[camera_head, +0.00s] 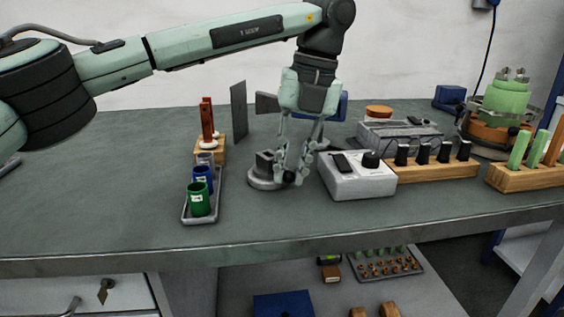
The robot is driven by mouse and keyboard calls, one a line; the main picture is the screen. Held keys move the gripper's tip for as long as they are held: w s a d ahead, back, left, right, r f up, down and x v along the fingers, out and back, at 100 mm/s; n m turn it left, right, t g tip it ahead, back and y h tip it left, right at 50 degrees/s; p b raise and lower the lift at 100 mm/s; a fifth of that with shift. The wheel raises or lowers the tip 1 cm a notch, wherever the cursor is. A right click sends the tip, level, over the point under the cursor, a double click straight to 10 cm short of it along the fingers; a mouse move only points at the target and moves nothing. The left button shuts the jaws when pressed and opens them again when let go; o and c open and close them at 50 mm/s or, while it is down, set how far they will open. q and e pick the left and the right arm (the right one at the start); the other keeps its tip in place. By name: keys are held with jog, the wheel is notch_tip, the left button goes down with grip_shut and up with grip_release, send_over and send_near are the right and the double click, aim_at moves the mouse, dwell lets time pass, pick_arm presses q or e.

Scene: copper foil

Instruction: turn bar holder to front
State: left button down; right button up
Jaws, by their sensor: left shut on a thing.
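The bar holder appears to be the round grey base with a dark block on top (262,181), standing on the grey workbench (130,195) near the middle. My left gripper (291,178) reaches down from above at its right side. Its fingers are close together and shut on the holder. The exact contact is small and partly hidden behind the fingers. My right gripper is not in view.
Left of the holder is a grey tray (187,217) with several cups, including a green one (198,199). A thin dark plate (239,112) stands behind. A grey box with a knob (357,184) is close on the right. The bench front is clear.

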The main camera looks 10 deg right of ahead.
pick_arm(q)
jog(key=w+n+p, duration=0.1)
jog(key=n, duration=0.1)
jog(key=w+d+n+g+p, duration=0.1)
jog(key=n, duration=0.2)
jog(key=w+d+n+p, duration=0.1)
jog(key=n+p, duration=0.1)
jog(key=shift+d+r, duration=0.25)
jog(key=w+n, duration=0.1)
jog(key=n+p, duration=0.1)
jog(key=n, duration=0.1)
jog(key=shift+w+d+f+g+h, duration=0.2)
jog(key=shift+w+g+h, duration=0.1)
jog(key=shift+w+g, duration=0.1)
jog(key=shift+w+n, duration=0.4)
jog(key=shift+n, duration=0.7)
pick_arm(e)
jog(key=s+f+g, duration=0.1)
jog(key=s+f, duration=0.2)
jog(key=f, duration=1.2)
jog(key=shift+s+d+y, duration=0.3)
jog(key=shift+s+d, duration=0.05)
pick_arm(q)
jog(key=c, duration=1.4)
grip_release()
jog(key=shift+c, duration=0.2)
